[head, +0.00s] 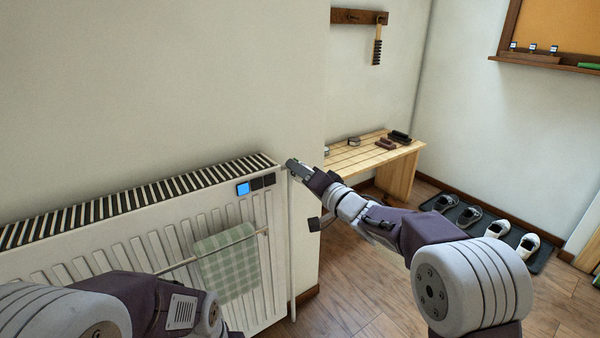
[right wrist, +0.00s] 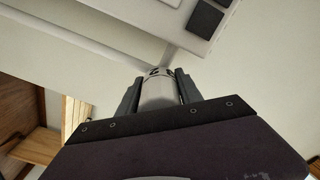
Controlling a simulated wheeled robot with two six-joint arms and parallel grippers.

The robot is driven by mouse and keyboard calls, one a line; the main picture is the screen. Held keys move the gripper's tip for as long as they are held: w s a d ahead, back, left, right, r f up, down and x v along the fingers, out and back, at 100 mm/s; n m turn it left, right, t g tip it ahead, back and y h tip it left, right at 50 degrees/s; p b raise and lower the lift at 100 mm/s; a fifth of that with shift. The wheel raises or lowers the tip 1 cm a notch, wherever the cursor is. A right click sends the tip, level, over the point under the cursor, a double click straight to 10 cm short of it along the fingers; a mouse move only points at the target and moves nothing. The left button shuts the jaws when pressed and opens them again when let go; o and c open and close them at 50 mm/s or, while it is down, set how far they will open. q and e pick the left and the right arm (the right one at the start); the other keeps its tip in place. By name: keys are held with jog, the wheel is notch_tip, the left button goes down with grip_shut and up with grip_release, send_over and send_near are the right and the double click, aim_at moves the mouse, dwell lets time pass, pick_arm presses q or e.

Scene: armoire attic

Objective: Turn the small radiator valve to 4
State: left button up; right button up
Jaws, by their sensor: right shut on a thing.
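The small radiator valve (right wrist: 158,95) is a pale, rounded cylinder at the radiator's upper right corner. In the right wrist view it sits between the two dark fingers of my right gripper (right wrist: 158,90), which is shut on it. Dark marks show at its far end, but I cannot read a number or tell its setting. In the head view my right gripper (head: 294,166) reaches the right end of the radiator (head: 150,245) and mostly hides the valve. My left arm shows at the bottom left, but its gripper fingers are not in view.
A green checked towel (head: 226,262) hangs on a rail at the radiator's front.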

jog(key=n+p, duration=0.1)
jog(key=n, duration=0.1)
jog(key=shift+n, duration=0.4)
jog(key=n+p, duration=0.1)
jog(key=n, duration=0.2)
jog(key=shift+n, duration=0.3)
jog(key=n, duration=0.3)
jog(key=shift+n, duration=0.4)
jog(key=n, duration=0.3)
jog(key=shift+f, duration=0.15)
jog(key=n+b, duration=0.1)
jog(key=n, duration=0.3)
jog(key=shift+b, duration=0.35)
jog(key=n+b, duration=0.1)
jog(key=n, duration=0.2)
jog(key=shift+n+b, duration=0.3)
jog(key=shift+n, duration=0.1)
jog(key=n+b, duration=0.2)
jog(key=n, duration=0.2)
jog(key=shift+n+b, duration=1.05)
jog(key=shift+n, duration=1.05)
